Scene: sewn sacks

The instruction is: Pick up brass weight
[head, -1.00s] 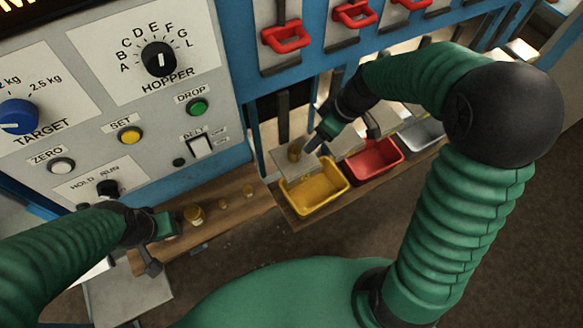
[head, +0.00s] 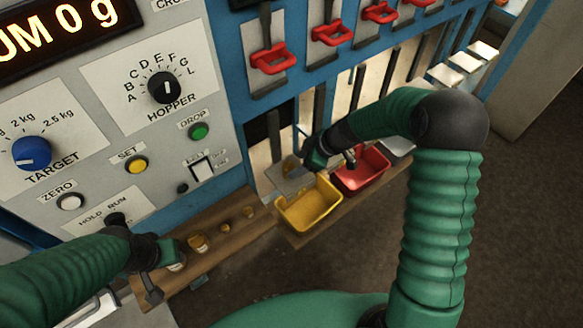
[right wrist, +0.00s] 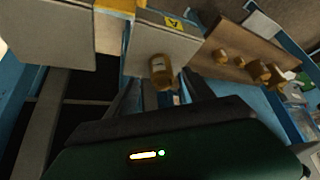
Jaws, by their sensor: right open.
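A brass weight (head: 289,164) stands on a small grey plate (head: 284,185) behind the yellow bin, partly hidden by my right gripper in the head view. It also shows in the right wrist view (right wrist: 161,71), between and just beyond the fingertips. My right gripper (head: 307,160) is open and close beside the weight; its spread fingers also show in the right wrist view (right wrist: 160,92). More brass weights (head: 197,242) stand in a row on a wooden shelf (head: 220,250). My left gripper (head: 160,268) is beside the shelf's near end; its jaw opening is unclear.
A yellow bin (head: 323,223) stands just in front of the plate, with a red bin (head: 378,188) to its right. Red handles (head: 272,60) line the blue frame above. A control panel (head: 95,150) fills the left. The floor at the right is clear.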

